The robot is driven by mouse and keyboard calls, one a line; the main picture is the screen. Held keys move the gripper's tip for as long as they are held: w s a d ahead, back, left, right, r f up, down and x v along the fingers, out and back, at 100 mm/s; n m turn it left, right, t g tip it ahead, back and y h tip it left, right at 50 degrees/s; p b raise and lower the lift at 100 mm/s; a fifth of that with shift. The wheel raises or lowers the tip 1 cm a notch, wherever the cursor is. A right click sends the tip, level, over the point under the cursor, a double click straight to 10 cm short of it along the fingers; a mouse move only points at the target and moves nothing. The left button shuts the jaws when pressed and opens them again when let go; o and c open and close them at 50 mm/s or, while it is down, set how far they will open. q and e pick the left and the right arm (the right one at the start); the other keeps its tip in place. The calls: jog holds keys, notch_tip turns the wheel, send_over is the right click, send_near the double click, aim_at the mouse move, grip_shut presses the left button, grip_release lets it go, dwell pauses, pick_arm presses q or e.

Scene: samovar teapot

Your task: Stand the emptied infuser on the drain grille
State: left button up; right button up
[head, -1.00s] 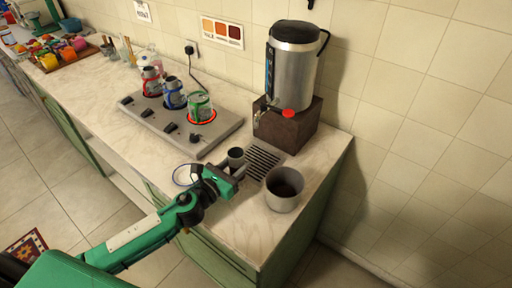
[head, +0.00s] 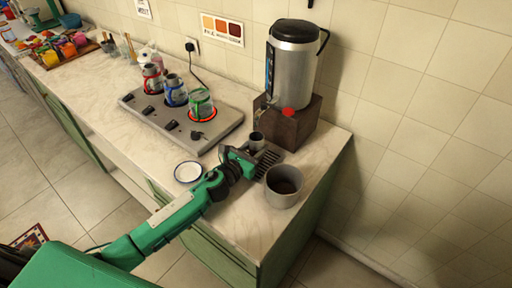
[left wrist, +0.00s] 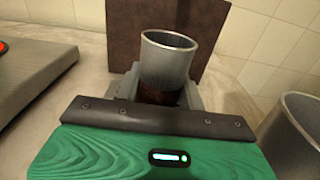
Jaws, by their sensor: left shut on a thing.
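The infuser, a small grey metal cup (head: 256,140), is upright in my left gripper (head: 250,152). In the left wrist view the cup (left wrist: 167,60) stands between the shut fingers, with a dark brown band low on it. The gripper is over the left end of the slatted drain grille (head: 268,160), in front of the samovar's tap. The arm and cup hide part of the grille. I cannot tell whether the cup's base touches it. My right gripper is not in view.
The samovar (head: 293,65) stands on a brown block (head: 290,125) behind the grille. A wide grey pot (head: 283,188) is close to the right, near the counter edge. A white saucer (head: 188,172) lies left. The hob (head: 182,118) holds several glass pots.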

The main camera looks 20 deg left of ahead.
pick_arm(q)
jog(key=shift+f, duration=0.2)
jog(key=o, duration=1)
